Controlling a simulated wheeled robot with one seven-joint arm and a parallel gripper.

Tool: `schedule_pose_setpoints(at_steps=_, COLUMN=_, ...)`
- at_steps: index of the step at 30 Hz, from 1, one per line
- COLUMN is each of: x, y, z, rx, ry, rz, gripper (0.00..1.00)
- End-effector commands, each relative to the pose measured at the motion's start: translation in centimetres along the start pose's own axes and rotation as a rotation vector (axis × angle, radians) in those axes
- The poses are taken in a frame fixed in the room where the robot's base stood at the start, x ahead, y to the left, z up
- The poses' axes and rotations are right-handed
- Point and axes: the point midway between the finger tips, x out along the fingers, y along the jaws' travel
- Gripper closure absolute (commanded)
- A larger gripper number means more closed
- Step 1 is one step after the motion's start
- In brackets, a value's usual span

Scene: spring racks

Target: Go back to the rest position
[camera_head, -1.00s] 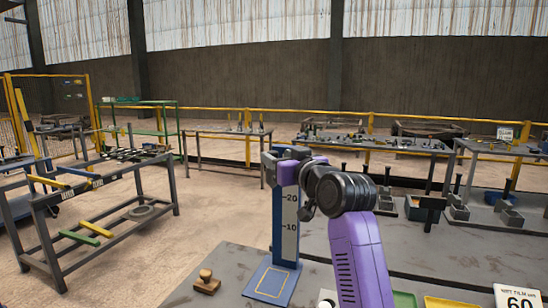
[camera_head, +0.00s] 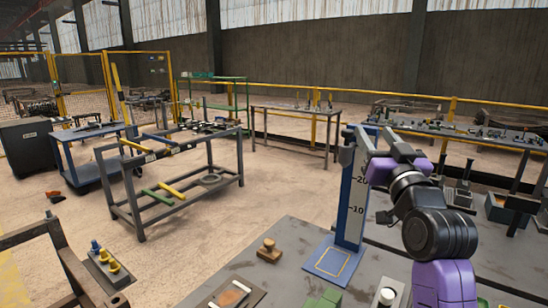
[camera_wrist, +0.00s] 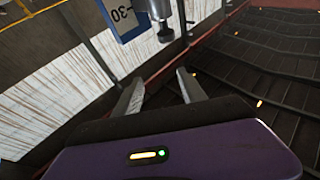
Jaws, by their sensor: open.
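My gripper (camera_wrist: 158,88) is open in the wrist view, with its two fingers apart and nothing between them. The wrist is tilted, so that view looks up at the wall and roof. A blue and white height gauge (camera_head: 352,205) stands upright on the grey bench (camera_head: 215,262), right of centre in the head view. Its upper end, marked 30, shows in the wrist view (camera_wrist: 122,16), beyond the fingers. My purple and black arm rises at the right of the head view, beside the gauge.
A wooden-handled stamp (camera_head: 269,251) sits left of the gauge base. A grey rack (camera_head: 190,205) with yellow and green bars stands on the floor at left. A blue cart (camera_head: 85,160) is behind it. Open floor lies between the rack and the bench.

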Motion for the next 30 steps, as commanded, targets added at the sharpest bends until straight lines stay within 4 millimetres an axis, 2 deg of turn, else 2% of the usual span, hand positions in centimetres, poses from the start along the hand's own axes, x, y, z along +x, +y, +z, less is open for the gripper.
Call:
schedule_pose_setpoints(at_steps=1, x=-1.4, y=0.1, z=1.4, rx=0.001, ry=0.003, rz=0.007, gripper=0.51)
schedule_pose_setpoints(at_steps=5, x=-5.5, y=0.3, z=4.6, rx=-0.001, ry=0.022, rz=0.029, gripper=0.51)
schedule_pose_setpoints(at_steps=9, x=-10.8, y=0.3, z=8.0, rx=-0.004, ry=0.029, rz=0.048, gripper=0.51)
schedule_pose_setpoints(at_steps=15, x=-18.7, y=0.0, z=12.0, rx=-0.011, ry=0.017, rz=0.065, gripper=0.51)
schedule_pose_setpoints(at_steps=22, x=-28.1, y=-0.7, z=15.1, rx=-0.021, ry=-0.024, rz=0.074, gripper=0.51)
schedule_pose_setpoints(at_steps=30, x=-38.7, y=-1.8, z=16.6, rx=-0.032, ry=-0.103, rz=0.073, gripper=0.51)
